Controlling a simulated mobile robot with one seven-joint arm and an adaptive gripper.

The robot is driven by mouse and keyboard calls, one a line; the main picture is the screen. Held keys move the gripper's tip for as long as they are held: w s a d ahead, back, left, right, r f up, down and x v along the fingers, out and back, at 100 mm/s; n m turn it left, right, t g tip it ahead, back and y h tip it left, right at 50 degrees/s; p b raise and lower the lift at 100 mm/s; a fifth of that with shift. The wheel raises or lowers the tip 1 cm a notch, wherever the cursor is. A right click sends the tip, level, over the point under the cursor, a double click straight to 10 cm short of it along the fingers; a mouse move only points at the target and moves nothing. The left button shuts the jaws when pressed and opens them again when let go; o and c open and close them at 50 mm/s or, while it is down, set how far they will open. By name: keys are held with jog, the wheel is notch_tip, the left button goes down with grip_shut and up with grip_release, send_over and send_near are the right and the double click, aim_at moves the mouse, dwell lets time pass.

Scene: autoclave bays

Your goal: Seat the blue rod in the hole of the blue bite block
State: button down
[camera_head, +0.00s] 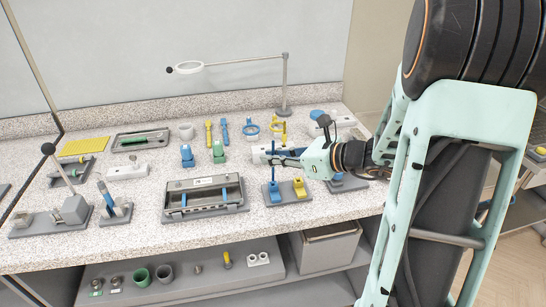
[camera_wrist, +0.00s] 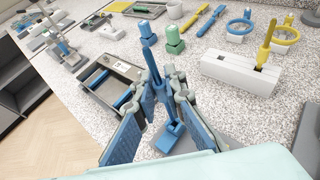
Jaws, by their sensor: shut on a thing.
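My gripper (camera_head: 274,160) is shut on the blue rod (camera_wrist: 152,68), which stands nearly upright between the fingers in the wrist view. The rod's upper part also shows in the head view (camera_head: 273,147). The blue bite block (camera_head: 274,196) is on a small grey base on the counter, directly below my gripper, and shows between the fingers in the wrist view (camera_wrist: 166,141). The rod's lower end is at or just above the block. I cannot tell whether it is inside the hole, because the fingers partly hide it.
A yellow block (camera_head: 299,188) shares the grey base, just right of the blue one. A grey metal tray (camera_head: 205,211) lies to the left. A white rack (camera_wrist: 230,70) with a yellow rod stands behind, near blue (camera_wrist: 145,38) and green (camera_wrist: 174,42) blocks.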

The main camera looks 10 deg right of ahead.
aim_at(273, 181)
jog(key=shift+f+b, duration=1.65)
jog(key=shift+f, duration=0.2)
jog(key=c, duration=1.9)
grip_release()
jog(key=shift+d, duration=0.1)
jog(key=v, duration=1.2)
jog(key=shift+f, duration=0.1)
